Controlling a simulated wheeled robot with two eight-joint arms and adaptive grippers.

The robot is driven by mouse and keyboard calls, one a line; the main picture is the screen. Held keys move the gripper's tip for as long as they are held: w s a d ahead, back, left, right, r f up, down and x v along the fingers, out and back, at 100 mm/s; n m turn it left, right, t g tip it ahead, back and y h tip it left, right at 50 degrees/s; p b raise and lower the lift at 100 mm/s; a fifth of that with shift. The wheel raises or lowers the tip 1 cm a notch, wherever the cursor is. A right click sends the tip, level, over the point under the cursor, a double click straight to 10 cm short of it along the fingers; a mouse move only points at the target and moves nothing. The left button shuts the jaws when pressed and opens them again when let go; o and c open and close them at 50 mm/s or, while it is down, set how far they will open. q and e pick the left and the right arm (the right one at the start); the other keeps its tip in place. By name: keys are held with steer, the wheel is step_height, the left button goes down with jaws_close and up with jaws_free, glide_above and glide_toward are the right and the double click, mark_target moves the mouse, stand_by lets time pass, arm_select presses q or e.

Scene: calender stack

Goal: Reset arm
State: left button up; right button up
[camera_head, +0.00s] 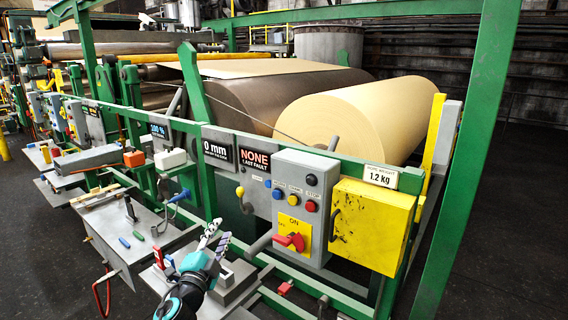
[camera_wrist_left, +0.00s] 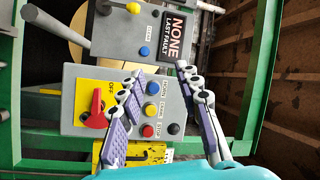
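My left gripper (camera_head: 219,232) comes up from the bottom of the head view. It is left of the grey control box (camera_head: 318,172) and apart from it in the picture. In the left wrist view its two purple-padded fingers (camera_wrist_left: 160,70) are spread, with nothing between them. The control box has blue, yellow and red buttons and one black knob. Its red rotary switch (camera_head: 290,241) sits on a yellow plate near the word ON; the switch also shows in the left wrist view (camera_wrist_left: 95,112). My right gripper is in neither view.
A yellow box (camera_head: 370,226) hangs right of the control box, under a 1.2 kg sign (camera_head: 380,176). Green rails and posts (camera_head: 470,165) frame the machine. A large paper roll (camera_head: 360,115) lies behind. Grey shelves (camera_head: 125,235) with small tools stand at left.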

arm_select(q)
steer(key=s+a+n+g+y, duration=0.2)
steer(key=s+a+n+y, duration=0.3)
steer(key=s+n, duration=0.15)
steer(key=s+d+f+n+g+h, duration=0.1)
steer(key=s+f+n+g, duration=0.3)
steer(key=s+f, duration=0.5)
steer(key=s+d+f+n+g+h, duration=0.1)
steer(key=s+d+f+n+g, duration=0.3)
steer(key=s+f, duration=0.5)
steer(key=s+g, duration=0.2)
steer(key=s, duration=0.3)
steer(key=shift+s, duration=0.25)
